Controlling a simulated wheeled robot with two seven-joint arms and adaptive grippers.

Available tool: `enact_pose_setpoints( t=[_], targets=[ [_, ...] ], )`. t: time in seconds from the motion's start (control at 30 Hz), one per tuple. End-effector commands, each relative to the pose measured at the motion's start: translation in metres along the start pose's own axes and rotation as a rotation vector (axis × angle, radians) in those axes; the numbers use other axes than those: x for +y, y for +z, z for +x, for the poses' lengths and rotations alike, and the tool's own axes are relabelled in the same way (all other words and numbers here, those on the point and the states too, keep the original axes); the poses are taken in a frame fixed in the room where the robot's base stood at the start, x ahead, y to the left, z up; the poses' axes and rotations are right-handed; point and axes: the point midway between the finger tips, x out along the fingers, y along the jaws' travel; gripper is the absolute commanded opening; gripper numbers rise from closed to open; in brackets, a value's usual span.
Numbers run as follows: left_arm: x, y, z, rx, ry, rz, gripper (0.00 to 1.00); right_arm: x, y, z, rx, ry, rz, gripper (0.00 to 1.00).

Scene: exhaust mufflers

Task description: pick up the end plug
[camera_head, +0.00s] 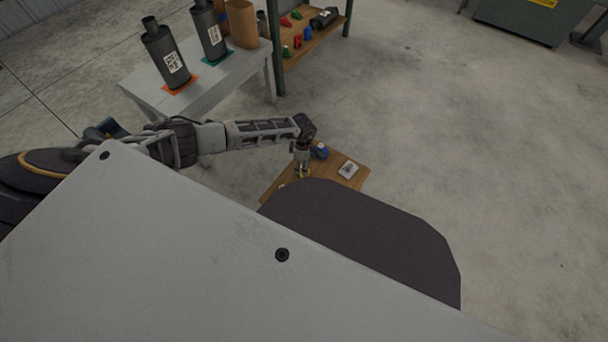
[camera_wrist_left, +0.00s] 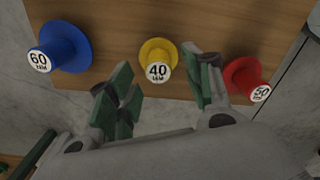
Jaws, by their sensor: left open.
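Three flanged plugs stand on a wooden board (camera_wrist_left: 200,20) in the left wrist view. A blue plug marked 60 (camera_wrist_left: 60,46) is at left, a yellow plug marked 40 (camera_wrist_left: 157,58) in the middle, and a red plug marked 50 (camera_wrist_left: 245,78) at right. My left gripper (camera_wrist_left: 162,76) is open, its green-padded fingers on either side of the yellow plug, with no clear contact. In the head view my left gripper (camera_head: 302,174) points down over the board (camera_head: 352,182), with the blue plug (camera_head: 320,150) beside it. The red plug is not clearly seen there.
A white label card (camera_head: 348,170) lies on the board. A white table (camera_head: 225,75) with dark mufflers (camera_head: 165,55) stands at back left, beside a shelf (camera_head: 315,40) with small coloured parts. Open concrete floor (camera_head: 450,130) lies to the right.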

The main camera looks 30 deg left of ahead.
Motion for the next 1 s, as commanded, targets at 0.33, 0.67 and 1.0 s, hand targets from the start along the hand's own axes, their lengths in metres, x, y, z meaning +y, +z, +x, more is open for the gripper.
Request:
enact_pose_setpoints(
  t=[0.33,0.67,1.0],
  targets=[
    [0.000,0.001,0.024,0.000,0.001,-0.001,0.51,0.001,0.005,0.011,0.016,-0.015,0.000,0.40],
    [0.001,0.000,0.025,0.000,0.001,-0.001,0.51,0.001,0.004,0.010,0.017,-0.015,-0.001,0.40],
    [0.001,0.000,0.025,0.000,0.001,-0.001,0.33,0.001,0.004,0.010,0.017,-0.015,-0.001,0.40]
  ],
)
